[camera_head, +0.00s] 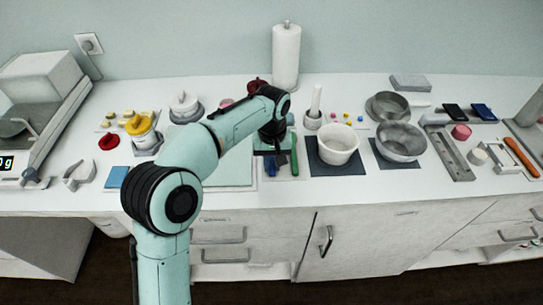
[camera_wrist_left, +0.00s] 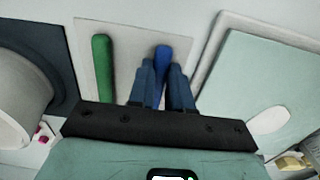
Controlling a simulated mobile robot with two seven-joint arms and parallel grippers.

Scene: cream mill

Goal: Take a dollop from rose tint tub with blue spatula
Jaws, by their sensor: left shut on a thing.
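The blue spatula (camera_head: 283,174) lies on a pale mat beside a green-handled tool (camera_head: 294,163). In the left wrist view the blue handle (camera_wrist_left: 162,55) runs between the fingers of my left gripper (camera_wrist_left: 164,75). My left gripper (camera_head: 281,158) is low over the mat in the head view, shut on the blue handle; the green handle (camera_wrist_left: 103,68) lies apart to its left in the wrist view. A pink round thing (camera_head: 226,103) behind my left arm may be the rose tint tub, but I cannot tell; another small pink pot (camera_head: 461,132) stands at the right. My right gripper is not in view.
A white bowl (camera_head: 338,143) on a dark mat stands just right of the tools. Metal bowls (camera_head: 401,140) stand further right. A pale green board (camera_head: 228,175) lies to the left. A paper towel roll (camera_head: 286,57) stands at the back.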

